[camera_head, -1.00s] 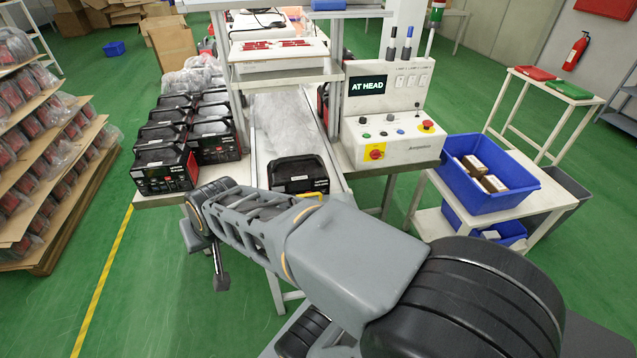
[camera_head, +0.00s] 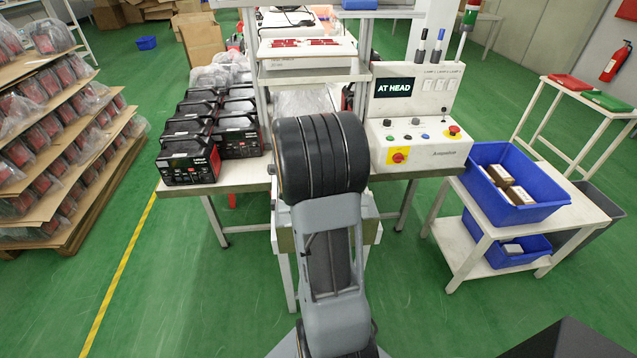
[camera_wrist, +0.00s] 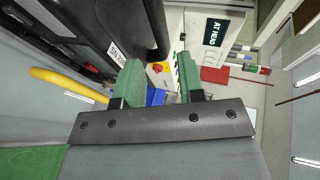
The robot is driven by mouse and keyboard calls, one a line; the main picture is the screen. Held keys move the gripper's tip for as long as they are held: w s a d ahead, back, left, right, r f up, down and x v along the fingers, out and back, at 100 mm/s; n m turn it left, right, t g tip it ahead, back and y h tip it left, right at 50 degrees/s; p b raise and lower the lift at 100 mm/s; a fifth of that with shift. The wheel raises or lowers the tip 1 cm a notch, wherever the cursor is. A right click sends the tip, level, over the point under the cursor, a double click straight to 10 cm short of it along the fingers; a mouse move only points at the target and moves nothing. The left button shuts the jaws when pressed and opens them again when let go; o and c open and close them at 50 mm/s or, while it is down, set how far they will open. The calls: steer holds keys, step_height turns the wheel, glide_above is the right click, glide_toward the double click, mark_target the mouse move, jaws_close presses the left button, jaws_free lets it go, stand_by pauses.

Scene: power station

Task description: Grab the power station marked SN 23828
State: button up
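In the wrist view, a black power station (camera_wrist: 85,25) fills the upper left, very close to my gripper (camera_wrist: 160,63). A white label (camera_wrist: 117,53) on it starts with "SN 2"; the rest is too small or covered to read surely. The two green fingers are apart. A dark bar (camera_wrist: 157,25) of the station reaches down near the gap between them; I cannot tell whether it lies between the fingers. In the head view, my arm hides the gripper and the station on the conveyor. Several black power stations (camera_head: 188,160) stand in rows on the table at left.
A control panel (camera_head: 420,125) reading "AT HEAD" stands right of the conveyor. A white cart (camera_head: 455,228) with a blue bin (camera_head: 530,207) is at right. Shelves of wrapped goods (camera_head: 70,205) stand at left. Green floor is free between the shelves and the table. A yellow bar (camera_wrist: 65,83) shows in the wrist view.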

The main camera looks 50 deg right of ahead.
steer(key=shift+p+x, duration=1)
steer(key=shift+x, duration=3.6)
steer(key=shift+a, duration=0.1)
jaws_close()
steer(key=shift+f, duration=0.1)
